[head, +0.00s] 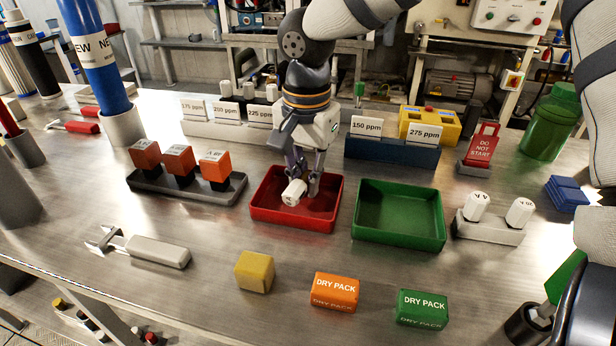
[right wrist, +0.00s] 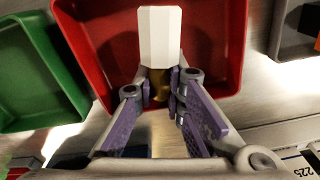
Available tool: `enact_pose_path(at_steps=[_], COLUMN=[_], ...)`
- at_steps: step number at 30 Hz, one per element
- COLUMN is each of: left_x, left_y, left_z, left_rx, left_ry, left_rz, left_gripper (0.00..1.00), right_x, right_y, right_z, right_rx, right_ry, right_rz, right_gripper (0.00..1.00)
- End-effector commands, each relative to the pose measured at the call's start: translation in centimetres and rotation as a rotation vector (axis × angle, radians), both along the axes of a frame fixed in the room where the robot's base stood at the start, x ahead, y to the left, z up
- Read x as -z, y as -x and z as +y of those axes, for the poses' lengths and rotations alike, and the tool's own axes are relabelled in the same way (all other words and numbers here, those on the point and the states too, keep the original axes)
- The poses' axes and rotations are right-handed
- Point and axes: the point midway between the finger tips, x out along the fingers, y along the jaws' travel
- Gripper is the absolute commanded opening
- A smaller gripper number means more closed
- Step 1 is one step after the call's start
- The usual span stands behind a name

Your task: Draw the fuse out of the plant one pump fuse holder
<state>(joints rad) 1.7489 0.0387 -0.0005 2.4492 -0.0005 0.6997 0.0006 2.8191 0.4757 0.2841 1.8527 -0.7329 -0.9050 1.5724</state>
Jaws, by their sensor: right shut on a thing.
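My right gripper (head: 304,178) is shut on a white fuse-like piece (head: 293,192) and holds it tilted, over or in the red tray (head: 290,218). In the right wrist view the piece (right wrist: 160,38) is a white faceted body with a brass-coloured end between the fingertips (right wrist: 163,88). I cannot tell whether it touches the tray floor. Two similar white pieces with dark marks, a near one (head: 476,205) and a right one (head: 519,211), stand in a pale grey rack (head: 490,232). I cannot make out the plant one pump fuse holder.
A green tray (head: 398,238) next to the red one is empty. An orange-block rack (head: 190,192) stands left, a blue ppm-label stand (head: 390,154) behind. Yellow (head: 254,272), orange (head: 335,292) and green (head: 421,309) blocks and a caliper-like tool (head: 150,250) lie in front.

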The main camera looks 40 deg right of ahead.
Motion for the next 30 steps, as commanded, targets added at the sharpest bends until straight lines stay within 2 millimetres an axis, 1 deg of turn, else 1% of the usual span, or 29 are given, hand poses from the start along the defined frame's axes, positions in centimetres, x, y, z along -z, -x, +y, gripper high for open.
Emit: enact_pose_path(at_steps=[1,12,13,14,15,22,30], left_x=[0.3,0.5,0.5,0.5,0.5,0.6,0.4], left_y=[0.3,0.5,0.5,0.5,0.5,0.5,0.3], left_z=[0.0,0.0,0.0,0.0,0.0,0.0,0.0], left_rx=[0.000,0.000,0.000,0.000,0.000,0.000,0.000], left_ry=[0.000,0.000,0.000,0.000,0.000,0.000,-0.001], left_rz=[0.009,0.017,0.018,0.018,0.019,0.019,0.012], left_gripper=[0.44,0.44,0.44,0.44,0.44,0.44,0.44], right_x=[1.5,2.4,2.4,2.4,2.5,2.5,1.8], right_y=[0.4,0.6,0.6,0.6,0.6,0.6,0.5], right_z=[0.0,0.0,0.0,0.0,0.0,0.0,-0.1], right_rx=[0.001,0.002,0.003,0.003,0.004,0.004,0.003], right_ry=[-0.003,-0.004,-0.004,-0.004,-0.004,-0.004,-0.001], right_rz=[0.026,0.039,0.039,0.039,0.041,0.043,0.033], right_gripper=[0.00,0.00,0.18,0.24,0.33,0.34,0.34])
